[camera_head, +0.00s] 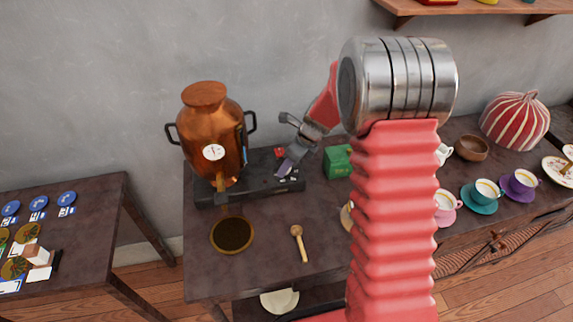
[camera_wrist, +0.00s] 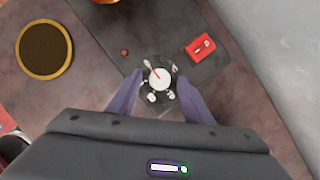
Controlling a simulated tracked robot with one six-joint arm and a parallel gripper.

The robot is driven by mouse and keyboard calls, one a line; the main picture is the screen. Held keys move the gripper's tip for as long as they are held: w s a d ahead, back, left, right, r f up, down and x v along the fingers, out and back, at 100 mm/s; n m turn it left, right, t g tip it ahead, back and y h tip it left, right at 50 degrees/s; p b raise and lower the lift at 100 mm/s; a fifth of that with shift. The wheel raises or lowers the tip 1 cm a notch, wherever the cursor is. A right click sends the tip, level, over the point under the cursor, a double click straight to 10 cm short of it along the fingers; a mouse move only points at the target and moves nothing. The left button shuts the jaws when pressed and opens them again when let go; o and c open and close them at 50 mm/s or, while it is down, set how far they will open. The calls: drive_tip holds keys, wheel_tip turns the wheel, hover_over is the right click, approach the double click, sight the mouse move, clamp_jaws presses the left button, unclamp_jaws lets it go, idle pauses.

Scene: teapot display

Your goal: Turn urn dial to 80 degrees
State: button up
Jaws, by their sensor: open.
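The copper urn (camera_head: 208,128) stands on a dark base (camera_head: 240,190) and has a white gauge on its front. Only its lower edge shows at the top of the wrist view (camera_wrist: 108,1). The dial (camera_wrist: 160,78), with a pale round face and a red pointer toward the upper left, is on the dark base in the wrist view. My gripper (camera_wrist: 160,80) is open, its two purple fingers on either side of the dial; I cannot tell whether they touch it.
A red switch (camera_wrist: 201,48) and a small red button (camera_wrist: 124,52) are near the dial. A round brass-rimmed tray (camera_head: 232,251) and a wooden spoon (camera_head: 300,244) lie in front. A green box (camera_head: 338,162) stands right of the base. Cups stand further right.

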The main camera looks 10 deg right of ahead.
drive_tip(key=shift+c, duration=0.5)
drive_tip(key=c, duration=0.9)
drive_tip(key=shift+a, duration=0.35)
drive_tip(key=shift+c, duration=0.3)
drive_tip(key=shift+d, duration=0.3)
drive_tip(key=shift+d+n, duration=0.1)
drive_tip(key=shift+n, duration=0.3)
